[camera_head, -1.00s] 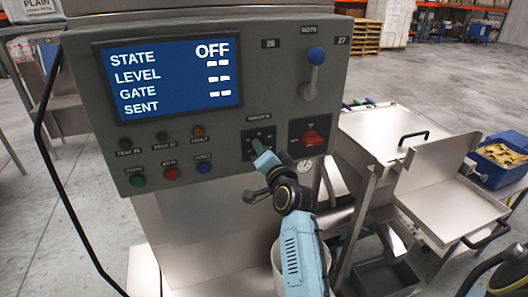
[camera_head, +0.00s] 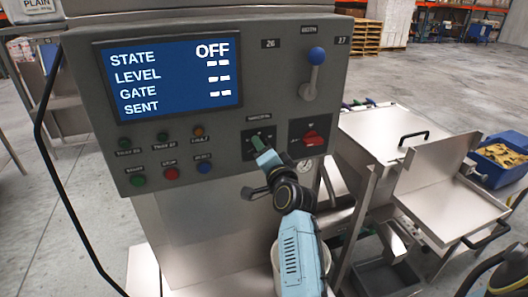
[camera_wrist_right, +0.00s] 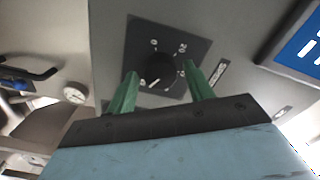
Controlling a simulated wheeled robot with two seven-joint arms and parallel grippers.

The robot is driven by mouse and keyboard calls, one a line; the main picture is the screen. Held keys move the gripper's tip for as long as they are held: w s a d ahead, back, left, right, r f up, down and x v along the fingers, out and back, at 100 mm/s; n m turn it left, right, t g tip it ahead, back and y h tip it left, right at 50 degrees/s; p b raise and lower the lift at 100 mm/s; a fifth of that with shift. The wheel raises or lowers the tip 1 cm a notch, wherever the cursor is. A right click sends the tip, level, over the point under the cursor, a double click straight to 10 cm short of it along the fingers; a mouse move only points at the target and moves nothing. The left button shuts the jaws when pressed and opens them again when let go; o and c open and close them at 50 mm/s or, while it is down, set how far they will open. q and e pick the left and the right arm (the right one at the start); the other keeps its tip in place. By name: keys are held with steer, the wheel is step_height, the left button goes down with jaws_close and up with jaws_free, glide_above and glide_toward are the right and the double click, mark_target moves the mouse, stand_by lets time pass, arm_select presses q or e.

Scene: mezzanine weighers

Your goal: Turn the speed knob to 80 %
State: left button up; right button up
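The speed knob (camera_wrist_right: 157,70) is a round black knob with a white mark on a black dial plate (camera_wrist_right: 178,34). "0" and "20" read on the plate; the mark points to the lower left in the right wrist view. My right gripper (camera_wrist_right: 162,84) is open, its two green fingers on either side of the knob, apparently with gaps between. In the head view the right gripper (camera_head: 258,143) is at the dial plate (camera_head: 270,132) and hides the knob there. The display (camera_head: 168,78) reads STATE OFF, with dashes for the other lines. My left gripper is out of view.
A red rotary switch (camera_head: 312,137) sits just right of the dial plate. A blue-topped lever (camera_head: 316,56) is above it. Several buttons (camera_head: 171,173) line the panel's lower left. A small gauge (camera_wrist_right: 75,93) is near the panel. A blue bin (camera_head: 489,172) stands at the right.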

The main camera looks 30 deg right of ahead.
steer(key=shift+o, duration=0.4)
steer(key=v, duration=1.3)
steer(key=shift+s, duration=0.2)
